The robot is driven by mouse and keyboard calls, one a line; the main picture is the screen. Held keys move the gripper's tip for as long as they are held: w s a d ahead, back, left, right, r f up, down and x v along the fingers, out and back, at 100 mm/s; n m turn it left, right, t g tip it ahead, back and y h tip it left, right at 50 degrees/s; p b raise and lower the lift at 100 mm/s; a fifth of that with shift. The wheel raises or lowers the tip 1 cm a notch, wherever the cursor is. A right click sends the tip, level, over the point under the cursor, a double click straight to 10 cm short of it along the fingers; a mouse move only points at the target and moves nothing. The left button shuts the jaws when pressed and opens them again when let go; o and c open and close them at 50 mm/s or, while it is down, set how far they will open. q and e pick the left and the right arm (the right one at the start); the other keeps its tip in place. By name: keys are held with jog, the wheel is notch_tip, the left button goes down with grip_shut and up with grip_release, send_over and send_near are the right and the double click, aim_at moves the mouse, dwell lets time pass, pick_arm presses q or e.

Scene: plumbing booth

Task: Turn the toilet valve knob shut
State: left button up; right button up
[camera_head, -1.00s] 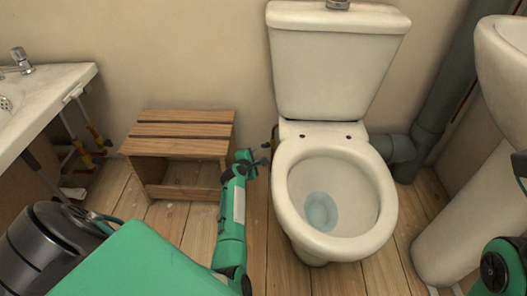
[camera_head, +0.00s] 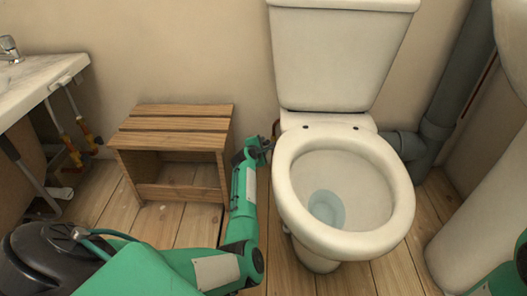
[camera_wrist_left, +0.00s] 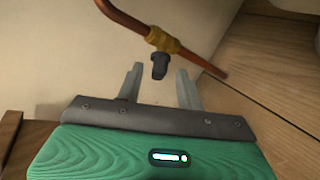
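The toilet valve shows in the left wrist view as a dark grey knob (camera_wrist_left: 160,65) on a brass body (camera_wrist_left: 162,41), set on a copper pipe (camera_wrist_left: 205,64). My left gripper (camera_wrist_left: 158,78) is open, with one finger on each side of the knob's lower end in that view. I cannot tell whether the fingers touch it. In the head view the left gripper (camera_head: 266,145) is beside the toilet bowl (camera_head: 343,195), near the wall, and the knob is hidden there. My right gripper is not in view; only part of my right arm shows at the lower right.
A wooden slatted stool (camera_head: 170,120) stands left of my left arm, close to it. The toilet cistern (camera_head: 340,55) is behind the bowl. A grey waste pipe (camera_head: 440,110) runs up at the right. A sink (camera_head: 35,80) is at the left.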

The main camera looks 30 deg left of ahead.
pick_arm(q)
jog(key=shift+w+a+f, duration=0.1)
jog(key=shift+w+f, duration=0.1)
jog(key=shift+w, duration=0.05)
jog(key=shift+w+b, duration=0.2)
jog(key=shift+b, duration=0.2)
jog(key=c, duration=0.8)
